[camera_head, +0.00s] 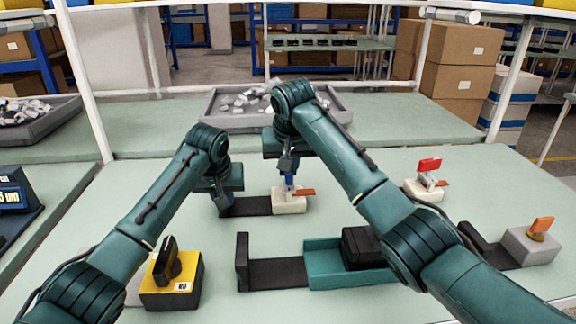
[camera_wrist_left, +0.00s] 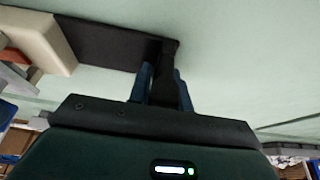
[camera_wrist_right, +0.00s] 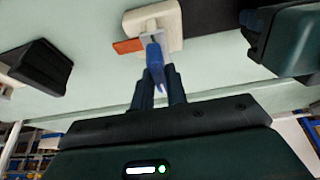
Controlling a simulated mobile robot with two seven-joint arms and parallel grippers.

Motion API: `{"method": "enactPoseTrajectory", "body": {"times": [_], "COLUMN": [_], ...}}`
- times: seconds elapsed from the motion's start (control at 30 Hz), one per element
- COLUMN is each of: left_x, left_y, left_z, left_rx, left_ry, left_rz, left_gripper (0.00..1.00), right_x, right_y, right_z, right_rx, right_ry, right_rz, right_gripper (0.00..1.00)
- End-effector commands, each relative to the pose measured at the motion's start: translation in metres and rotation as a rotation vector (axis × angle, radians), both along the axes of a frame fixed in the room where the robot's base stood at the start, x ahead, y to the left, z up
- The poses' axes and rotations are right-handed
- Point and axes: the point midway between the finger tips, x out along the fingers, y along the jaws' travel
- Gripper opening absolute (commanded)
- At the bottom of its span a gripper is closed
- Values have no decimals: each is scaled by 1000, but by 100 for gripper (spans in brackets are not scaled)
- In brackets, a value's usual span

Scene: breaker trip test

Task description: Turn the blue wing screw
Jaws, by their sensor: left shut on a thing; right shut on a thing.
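The blue wing screw (camera_head: 289,187) stands on a cream block (camera_head: 289,204) at mid-table, with an orange pointer (camera_head: 305,192) beside it. A black base plate (camera_head: 250,206) runs left from the block to an upright black end piece. My right gripper (camera_head: 288,172) is above the block and shut on the blue wing; the right wrist view shows the blue wing (camera_wrist_right: 155,54) between its fingers (camera_wrist_right: 158,75). My left gripper (camera_head: 222,200) is shut on the black end piece, seen between its fingers in the left wrist view (camera_wrist_left: 163,80). The wing is partly hidden by the fingers.
A red wing screw (camera_head: 429,165) stands at the right, an orange one (camera_head: 541,227) further front right. A yellow block with a black knob (camera_head: 172,280) is at front left. A teal and black fixture (camera_head: 322,247) lies in front. A grey parts tray (camera_head: 215,121) is behind.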

Motion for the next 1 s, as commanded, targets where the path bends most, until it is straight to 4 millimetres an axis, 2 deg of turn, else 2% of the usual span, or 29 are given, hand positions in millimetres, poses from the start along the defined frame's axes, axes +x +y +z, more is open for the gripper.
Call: {"method": "enactPoseTrajectory", "body": {"times": [0.2, 0.23, 0.5, 0.77, 0.87, 1.0], "left_x": [0, 0, 0, 0, 0, 0], "left_y": [0, 0, 0, 1, 1, 1], "left_z": [0, 0, 0, 0, 0, 0], "left_rx": [0, 0, 0, 1, 1, 1], "left_ry": [-1, -1, -1, -1, -1, -1], "left_rz": [0, 0, 0, 0, 0, 0], "left_gripper": [0, 0, 0, 0, 0, 0], "right_x": [0, 0, 0, -1, -3, -13], "right_y": [0, 0, 0, 0, 1, 1], "right_z": [1, 1, 1, 2, 11, 34], "right_rx": [1, 0, 0, 0, 2, 2], "right_ry": [-1, -1, -1, -1, -4, -6], "right_rz": [4, 3, 2, 2, 3, 3], "right_gripper": [0, 15, 36, 36, 36, 36]}}
